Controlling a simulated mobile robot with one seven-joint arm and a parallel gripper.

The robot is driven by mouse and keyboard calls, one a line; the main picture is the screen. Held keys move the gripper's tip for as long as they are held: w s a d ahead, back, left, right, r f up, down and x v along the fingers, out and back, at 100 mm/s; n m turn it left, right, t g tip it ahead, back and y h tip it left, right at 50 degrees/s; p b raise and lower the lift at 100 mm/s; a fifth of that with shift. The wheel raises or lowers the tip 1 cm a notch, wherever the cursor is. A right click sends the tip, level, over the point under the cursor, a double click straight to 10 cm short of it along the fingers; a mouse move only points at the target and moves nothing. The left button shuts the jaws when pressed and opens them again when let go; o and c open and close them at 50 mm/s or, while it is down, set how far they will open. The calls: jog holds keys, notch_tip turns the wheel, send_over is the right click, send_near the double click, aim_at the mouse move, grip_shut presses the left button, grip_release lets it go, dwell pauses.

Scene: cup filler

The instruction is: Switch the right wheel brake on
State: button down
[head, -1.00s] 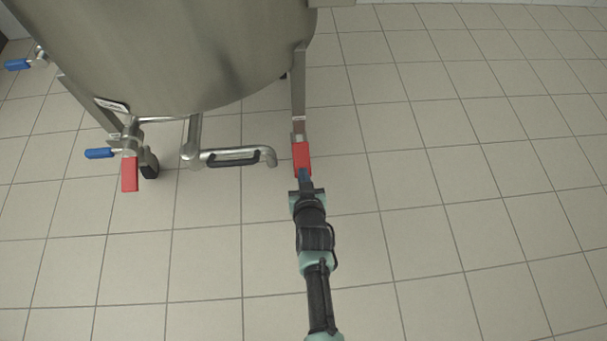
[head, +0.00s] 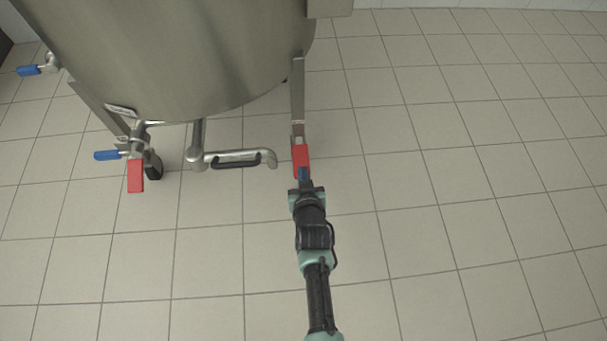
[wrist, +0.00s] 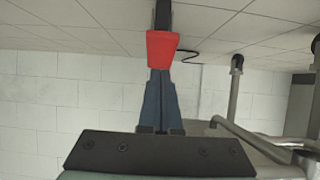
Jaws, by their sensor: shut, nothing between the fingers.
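The right wheel brake is a red pedal (head: 300,158) at the foot of the tank's right leg; its wheel is hidden. My gripper (head: 304,174) is shut and empty, with its fingertips at the pedal's near end. In the wrist view the red pedal (wrist: 162,49) sits just beyond the tips of my closed fingers (wrist: 160,72), and they appear to touch or nearly touch it. The steel tank (head: 190,50) stands above. A second red pedal (head: 135,175) is at the left leg, beside a black wheel (head: 153,166).
A steel outlet pipe with a black handle (head: 237,161) runs between the legs, left of my gripper. Blue valve handles (head: 107,155) stick out on the left. The tiled floor (head: 450,220) to the right is clear.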

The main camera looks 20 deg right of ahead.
jog(key=s+a+f+p, duration=0.1)
jog(key=s+a+p, duration=0.1)
jog(key=s, duration=0.7)
jog(key=shift+s+a, duration=0.4)
